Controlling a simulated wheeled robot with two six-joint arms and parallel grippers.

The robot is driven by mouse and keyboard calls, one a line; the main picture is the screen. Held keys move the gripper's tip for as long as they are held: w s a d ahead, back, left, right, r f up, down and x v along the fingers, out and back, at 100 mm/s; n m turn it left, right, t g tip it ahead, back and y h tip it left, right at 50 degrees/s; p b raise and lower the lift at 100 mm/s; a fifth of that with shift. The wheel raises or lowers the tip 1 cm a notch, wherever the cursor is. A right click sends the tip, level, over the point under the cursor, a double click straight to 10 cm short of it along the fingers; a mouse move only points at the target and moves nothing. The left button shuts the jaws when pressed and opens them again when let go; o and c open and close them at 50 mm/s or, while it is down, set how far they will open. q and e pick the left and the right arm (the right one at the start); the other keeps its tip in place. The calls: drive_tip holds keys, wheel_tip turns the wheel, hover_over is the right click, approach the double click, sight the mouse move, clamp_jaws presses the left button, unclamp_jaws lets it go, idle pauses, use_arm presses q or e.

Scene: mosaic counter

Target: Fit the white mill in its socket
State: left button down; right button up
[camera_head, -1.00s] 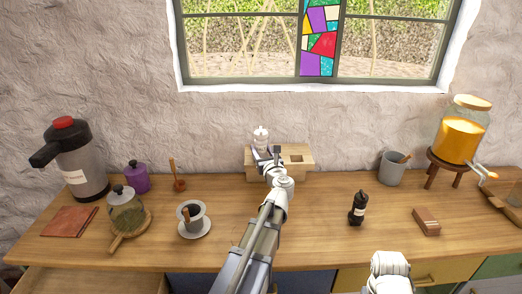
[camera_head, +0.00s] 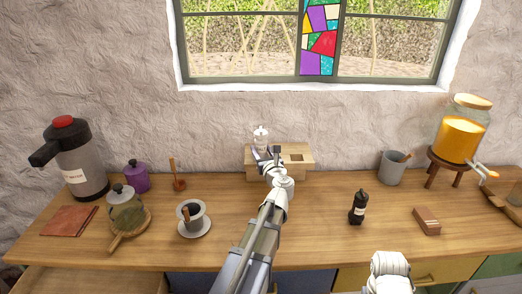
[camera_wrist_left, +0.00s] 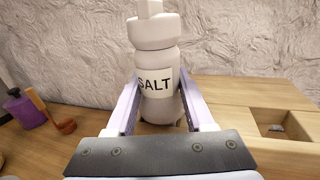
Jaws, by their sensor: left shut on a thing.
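The white mill (camera_head: 261,141), labelled SALT, stands upright between the fingers of my left gripper (camera_head: 267,156), which is shut on it. In the left wrist view the white mill (camera_wrist_left: 154,50) shows a finger on either side of its lower body. The wooden socket block (camera_head: 302,168) is at the back of the counter against the wall. The mill is at the block's left part. The block's right square socket (camera_wrist_left: 274,124) shows empty. The fingers and mill hide the left socket, so I cannot tell whether the mill's base is in it. My right gripper is out of view.
A black mill (camera_head: 358,207) stands on the counter right of my left arm. A grey cup (camera_head: 391,168) and a juice dispenser (camera_head: 459,135) are at the back right. The counter's middle right is mostly clear.

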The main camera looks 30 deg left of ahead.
use_arm(q)
drive_tip(key=shift+f, duration=0.15)
drive_tip(key=shift+c, duration=1)
unclamp_jaws()
drive_tip(key=shift+o, duration=0.4)
drive_tip(key=shift+o, duration=0.6)
drive_tip(key=shift+s+d+r+p, duration=0.75)
drive_tip(key=shift+s+d+r, duration=0.05)
drive_tip(key=shift+s+d, duration=0.3)
drive_tip(key=shift+s+d+r+p, duration=0.75)
drive_tip(key=shift+s+d, duration=0.25)
drive_tip(key=shift+d, duration=0.1)
